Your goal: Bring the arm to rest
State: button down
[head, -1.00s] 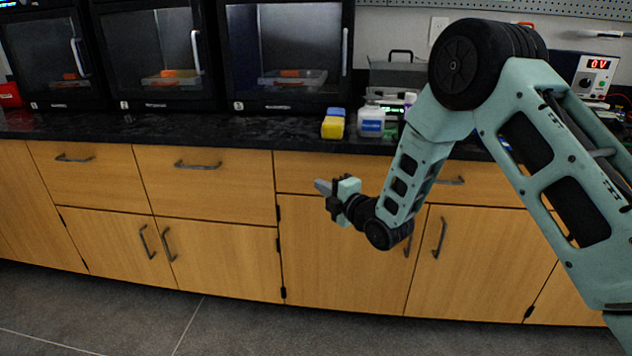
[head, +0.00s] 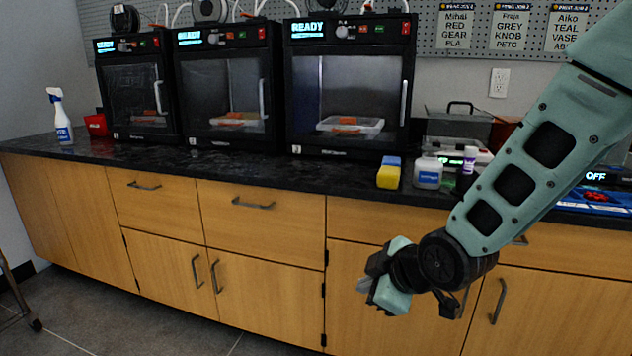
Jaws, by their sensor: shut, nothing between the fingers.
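My gripper (head: 366,287) hangs at the end of my teal arm in the head view, in front of the wooden cabinet doors and below the counter edge. Its fingers are shut with nothing between them and point to the left. My arm comes down from the upper right of the picture, passing in front of the right part of the counter. The gripper appears clear of the cabinet fronts, but its exact distance from them cannot be told.
The black counter (head: 240,168) carries three 3D printers (head: 345,85), a yellow and blue sponge (head: 388,174), a white bottle (head: 428,174) and a spray bottle (head: 62,117). Drawer and door handles (head: 253,203) stick out from the cabinets. Open floor (head: 90,300) lies at lower left.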

jog(key=s+d+r+m+g+h, duration=0.2)
jog(key=s+m+g, duration=0.15)
jog(key=s, duration=0.95)
jog(key=s+d+r+m+g+h, duration=0.2)
jog(key=s+d+m+g, duration=0.15)
jog(key=s, duration=0.95)
notch_tip(320, 180, up, 26)
jog(key=a+p, duration=0.1)
jog(key=p, duration=2.5)
jog(key=shift+w+p, duration=0.35)
jog(key=shift+p, duration=0.05)
